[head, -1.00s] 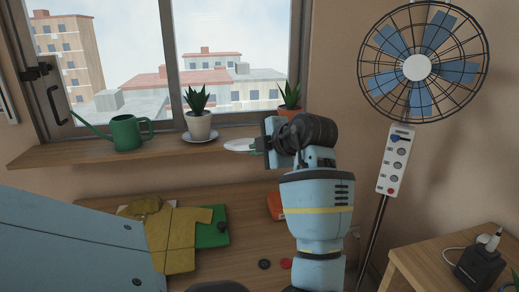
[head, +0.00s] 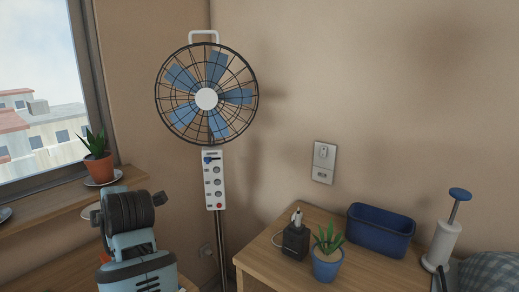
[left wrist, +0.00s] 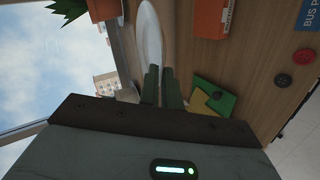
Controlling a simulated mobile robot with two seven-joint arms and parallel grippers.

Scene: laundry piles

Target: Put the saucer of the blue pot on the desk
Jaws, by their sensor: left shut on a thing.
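A white saucer (left wrist: 150,35) is held edge-on between the fingers of my left gripper (left wrist: 161,72), seen in the left wrist view. In the head view my left arm is at the lower left. Its wrist hides the fingers, and a pale edge of the saucer (head: 89,212) shows just left of it, beside the window sill. The blue pot (head: 327,267) with a small green plant stands on the wooden desk (head: 275,257) at the lower right, away from the gripper. My right gripper is out of view.
A standing fan (head: 207,99) rises between sill and desk. A terracotta pot (head: 97,168) sits on the sill (head: 60,203).

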